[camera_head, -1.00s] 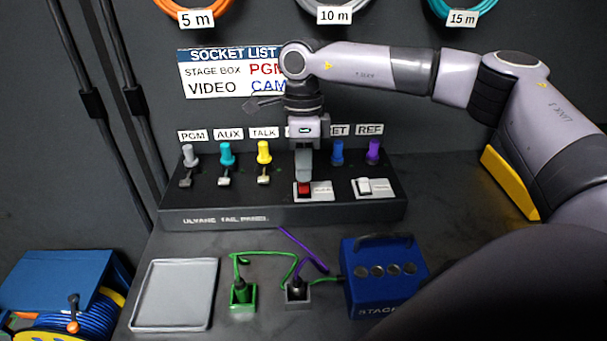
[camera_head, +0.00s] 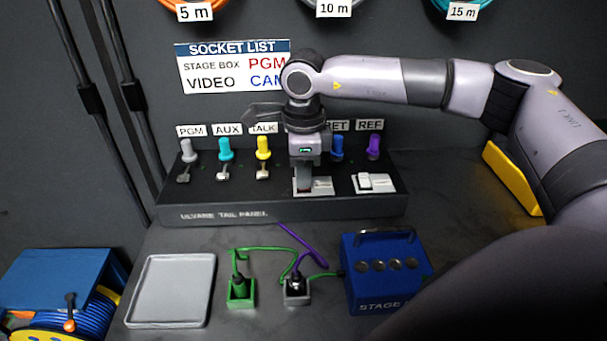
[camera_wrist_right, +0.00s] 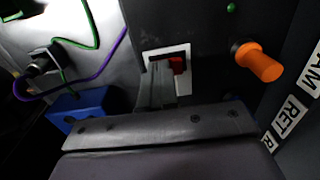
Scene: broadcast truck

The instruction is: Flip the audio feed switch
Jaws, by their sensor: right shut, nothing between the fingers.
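A red rocker switch (camera_wrist_right: 178,65) sits on a light plate (camera_head: 325,187) on the sloped black tail panel (camera_head: 240,207). In the head view my gripper hides the red rocker. A white rocker switch (camera_head: 364,181) on a similar plate is to the right. The small print on both plates is unreadable, so I cannot tell which is the audio feed switch. My right gripper (camera_head: 304,184) is shut and empty, pointing down at the red switch's plate. In the right wrist view its fingertips (camera_wrist_right: 160,86) are right beside the red rocker; contact is unclear. My left gripper is out of view.
Coloured plugs stand along the panel, including a yellow one (camera_head: 263,148) and a purple one (camera_head: 373,147); an orange plug (camera_wrist_right: 257,61) shows in the wrist view. In front are a grey tray (camera_head: 170,290), two cable sockets and a blue stage box (camera_head: 385,270).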

